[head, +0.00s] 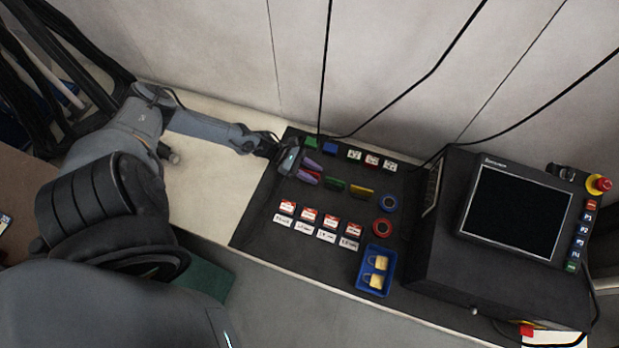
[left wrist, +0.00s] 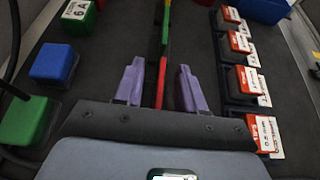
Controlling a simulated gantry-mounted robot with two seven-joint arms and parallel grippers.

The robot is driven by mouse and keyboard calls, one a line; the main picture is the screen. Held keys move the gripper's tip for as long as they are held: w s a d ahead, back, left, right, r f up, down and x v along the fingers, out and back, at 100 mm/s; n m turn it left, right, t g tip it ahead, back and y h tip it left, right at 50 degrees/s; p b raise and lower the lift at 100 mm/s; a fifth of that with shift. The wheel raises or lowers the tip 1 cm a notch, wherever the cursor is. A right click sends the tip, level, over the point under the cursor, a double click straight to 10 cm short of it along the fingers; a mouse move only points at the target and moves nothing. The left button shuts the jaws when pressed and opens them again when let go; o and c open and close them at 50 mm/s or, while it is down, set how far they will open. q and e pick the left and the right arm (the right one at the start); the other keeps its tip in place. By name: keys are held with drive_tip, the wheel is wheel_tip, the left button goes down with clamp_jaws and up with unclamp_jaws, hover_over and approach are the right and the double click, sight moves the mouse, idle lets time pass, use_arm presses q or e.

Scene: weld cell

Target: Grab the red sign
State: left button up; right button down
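The red sign (head: 309,174) is a thin upright plate at the left end of a row on the black mat. A green sign (head: 335,184) and a yellow sign (head: 362,193) follow it to the right. My left gripper (head: 310,171) has purple fingertips and is over the red sign. In the left wrist view, the red sign (left wrist: 161,84) appears edge-on between the fingertips of my left gripper (left wrist: 160,86), which are open with a gap on each side. My right gripper is not in view.
Blue (head: 330,149) and green (head: 311,144) blocks stand behind the gripper. Red-and-white labelled blocks (head: 309,215) are in front. A blue tray (head: 374,285) holds yellow padlocks. A black monitor console (head: 514,212) stands at right. Cables hang over the mat.

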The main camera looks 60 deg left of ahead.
use_arm(q)
drive_tip(key=shift+w+d+f, duration=0.15)
drive_tip(key=shift+w+d, duration=0.2)
drive_tip(key=shift+d, duration=0.05)
clamp_jaws()
